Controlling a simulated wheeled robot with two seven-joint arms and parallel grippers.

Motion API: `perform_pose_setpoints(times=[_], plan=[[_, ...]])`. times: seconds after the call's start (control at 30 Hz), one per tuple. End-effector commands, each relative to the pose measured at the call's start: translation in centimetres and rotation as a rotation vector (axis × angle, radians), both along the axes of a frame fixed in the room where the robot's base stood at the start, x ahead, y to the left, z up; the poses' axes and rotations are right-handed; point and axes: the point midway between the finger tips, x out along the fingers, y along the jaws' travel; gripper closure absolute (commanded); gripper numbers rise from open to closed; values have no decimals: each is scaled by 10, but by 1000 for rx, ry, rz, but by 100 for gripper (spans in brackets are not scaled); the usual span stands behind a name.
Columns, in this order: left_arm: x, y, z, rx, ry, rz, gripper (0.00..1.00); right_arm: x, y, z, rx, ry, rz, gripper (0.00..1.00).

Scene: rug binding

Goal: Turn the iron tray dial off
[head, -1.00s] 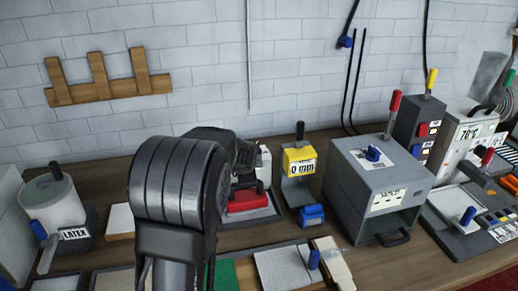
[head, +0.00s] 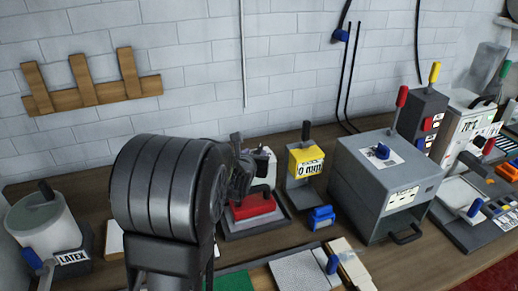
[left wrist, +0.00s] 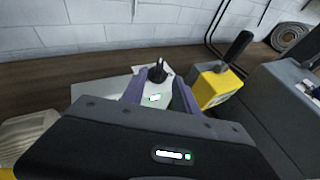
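The iron tray (head: 238,232) stands on the bench near the picture's middle, with a red block (head: 252,207) on it. A white housing (head: 265,170) rises at its back. My left gripper (head: 240,165) is over the tray's back left side, partly hidden by my own arm. In the left wrist view its two fingers (left wrist: 158,90) are spread, with the dial visible between and beyond them. Contact with the dial cannot be told. My right gripper is not in view.
A yellow-topped device (head: 306,160) stands close to the right of the tray, with a blue block (head: 321,217) in front. A large grey box (head: 385,185) is further right. A latex pot (head: 42,222) stands at the left. The brick wall closes the back.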

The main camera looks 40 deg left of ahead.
Motion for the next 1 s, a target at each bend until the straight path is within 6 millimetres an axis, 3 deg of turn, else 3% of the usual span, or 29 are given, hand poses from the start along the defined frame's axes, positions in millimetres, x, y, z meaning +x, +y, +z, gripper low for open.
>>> perform_pose_setpoints(times=[0.47, 1.0], plan=[[11, 7, -5, 0, 1, 4, 64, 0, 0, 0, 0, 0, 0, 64], [58, 30, -28, -1, 2, 4, 64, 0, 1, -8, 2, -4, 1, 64]])
